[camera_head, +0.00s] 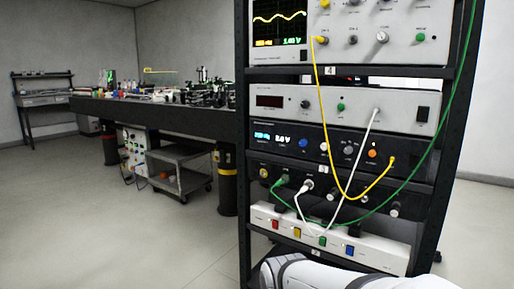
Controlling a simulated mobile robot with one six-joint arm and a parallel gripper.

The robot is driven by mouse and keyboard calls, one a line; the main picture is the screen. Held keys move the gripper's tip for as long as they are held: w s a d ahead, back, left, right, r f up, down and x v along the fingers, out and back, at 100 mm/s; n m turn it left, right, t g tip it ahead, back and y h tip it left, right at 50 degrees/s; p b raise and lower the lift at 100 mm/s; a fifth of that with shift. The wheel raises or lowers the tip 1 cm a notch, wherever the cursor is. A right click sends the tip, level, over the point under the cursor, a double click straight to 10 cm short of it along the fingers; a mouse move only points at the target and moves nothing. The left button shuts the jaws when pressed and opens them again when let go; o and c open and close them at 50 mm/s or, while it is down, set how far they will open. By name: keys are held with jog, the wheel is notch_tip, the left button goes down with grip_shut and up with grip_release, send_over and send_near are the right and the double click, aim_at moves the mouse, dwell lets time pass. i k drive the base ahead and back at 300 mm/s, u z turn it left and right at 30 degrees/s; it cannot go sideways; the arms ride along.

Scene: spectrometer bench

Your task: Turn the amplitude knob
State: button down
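A rack holds stacked instruments, and I cannot read which knob is labelled amplitude. The black unit (283,151) in the middle has a small lit display (273,137), a blue knob (303,143), a silver knob (348,149) and an orange knob (372,153). A yellow cable (336,183) plugs into its right end and hangs across its front. A white part of my arm (350,277) shows at the bottom, in front of the lower rack. My gripper is not in view.
An oscilloscope (345,50) with a yellow trace is on top. A green cable (434,137) and a white cable (354,167) hang across the rack front. A white power strip (374,247) is low down.

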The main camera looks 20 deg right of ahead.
aim_at(323, 146)
jog(key=u, duration=0.05)
jog(key=k, duration=0.45)
jog(key=z, duration=1.1)
jog(key=i, duration=0.55)
jog(key=u, duration=0.35)
